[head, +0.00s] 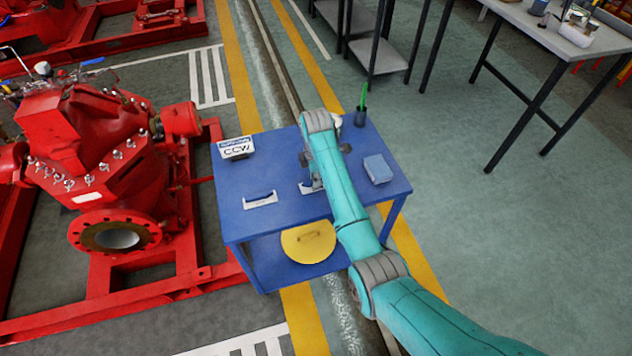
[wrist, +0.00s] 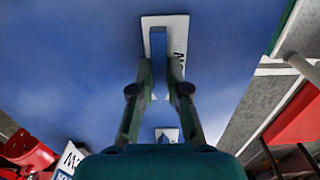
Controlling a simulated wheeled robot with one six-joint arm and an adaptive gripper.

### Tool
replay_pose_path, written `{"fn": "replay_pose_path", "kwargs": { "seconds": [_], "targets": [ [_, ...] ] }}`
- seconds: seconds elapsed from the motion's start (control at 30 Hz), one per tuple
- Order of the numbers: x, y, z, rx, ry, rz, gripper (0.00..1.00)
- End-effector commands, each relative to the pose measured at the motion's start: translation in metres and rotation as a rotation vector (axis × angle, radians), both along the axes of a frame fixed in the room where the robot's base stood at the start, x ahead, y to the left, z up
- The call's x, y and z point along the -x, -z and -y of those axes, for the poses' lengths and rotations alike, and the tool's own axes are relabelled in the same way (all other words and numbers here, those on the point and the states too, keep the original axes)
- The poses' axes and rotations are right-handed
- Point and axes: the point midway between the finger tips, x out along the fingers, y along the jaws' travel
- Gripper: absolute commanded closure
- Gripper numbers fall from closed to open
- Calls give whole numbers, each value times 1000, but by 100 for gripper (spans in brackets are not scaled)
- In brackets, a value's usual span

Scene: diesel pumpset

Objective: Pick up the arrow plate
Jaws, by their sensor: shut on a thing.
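The arrow plate (head: 306,188) shows in the head view as a small white piece at the middle of the blue table, partly hidden by my arm. In the wrist view the white plate (wrist: 181,24) has a long blue bar down its middle and dark lettering on its right side. My gripper (wrist: 160,72) is shut on the plate, with one finger on each side of the blue bar. In the head view my gripper (head: 312,178) is mostly hidden behind my own wrist. I cannot tell whether the plate touches the table.
A similar white plate (head: 260,204) lies to the left, and a CCW sign (head: 237,149) stands behind it. A red pump (head: 90,150) stands left.

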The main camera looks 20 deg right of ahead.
Motion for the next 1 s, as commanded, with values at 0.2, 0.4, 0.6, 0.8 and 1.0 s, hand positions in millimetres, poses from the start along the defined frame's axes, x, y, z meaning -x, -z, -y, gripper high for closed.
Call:
{"fn": "replay_pose_path", "kwargs": {
  "seconds": [0.2,0.4,0.6,0.8,1.0],
  "targets": [
    [-1,-10,0,0,0,4,100],
    [-1,-45,0,0,0,4,100],
    [-1,-80,0,0,0,3,100],
    [-1,-97,0,0,0,3,100],
    [0,-100,0,0,0,2,100]
  ]
}}
